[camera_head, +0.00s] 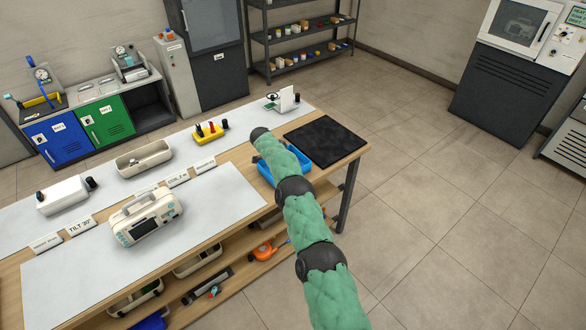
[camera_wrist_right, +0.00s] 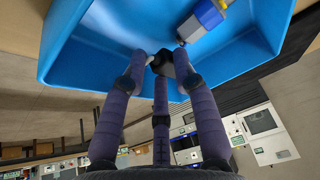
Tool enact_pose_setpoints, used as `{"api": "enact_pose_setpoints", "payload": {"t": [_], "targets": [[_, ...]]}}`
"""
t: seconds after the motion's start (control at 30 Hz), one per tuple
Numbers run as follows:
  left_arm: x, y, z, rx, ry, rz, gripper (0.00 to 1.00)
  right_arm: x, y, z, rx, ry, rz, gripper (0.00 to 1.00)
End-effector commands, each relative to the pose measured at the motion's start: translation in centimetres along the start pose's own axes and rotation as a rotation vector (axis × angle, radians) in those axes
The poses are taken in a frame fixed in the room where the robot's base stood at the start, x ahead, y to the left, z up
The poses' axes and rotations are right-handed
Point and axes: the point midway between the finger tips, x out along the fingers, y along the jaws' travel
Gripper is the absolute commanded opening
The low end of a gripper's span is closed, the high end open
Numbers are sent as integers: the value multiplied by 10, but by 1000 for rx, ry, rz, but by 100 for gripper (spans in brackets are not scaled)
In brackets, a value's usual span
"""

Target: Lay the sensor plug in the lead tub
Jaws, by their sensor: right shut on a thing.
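The blue tub, which I take as the lead tub (camera_head: 264,172), stands on the bench beside a black mat, partly hidden by my right arm. It fills the top of the right wrist view (camera_wrist_right: 85,62). My right gripper (camera_wrist_right: 160,62) is over or within the tub, its fingers shut on a small dark piece with a pale bit, likely the sensor plug (camera_wrist_right: 167,63), mostly hidden by the fingers. Whether it touches the tub floor I cannot tell. My left gripper is not in view.
A blue, grey and yellow piece (camera_wrist_right: 204,18) lies in the tub close to the fingers. The black mat (camera_head: 325,139) is bare. A beige tray (camera_head: 144,158), a yellow holder (camera_head: 205,133) and a beige monitor (camera_head: 146,218) stand on the bench.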

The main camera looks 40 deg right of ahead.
Motion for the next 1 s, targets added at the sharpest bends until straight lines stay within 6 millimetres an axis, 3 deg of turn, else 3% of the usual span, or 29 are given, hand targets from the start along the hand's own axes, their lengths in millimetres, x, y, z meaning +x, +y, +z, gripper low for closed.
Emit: {"api": "enact_pose_setpoints", "payload": {"t": [0.43,0.47,0.53,1.0], "targets": [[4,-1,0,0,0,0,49,4,0,2,0,0,0,0],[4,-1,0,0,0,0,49,4,0,2,0,0,0,37],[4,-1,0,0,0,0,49,4,0,2,0,0,-1,56],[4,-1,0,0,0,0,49,-4,-1,1,1,0,-2,56]]}}
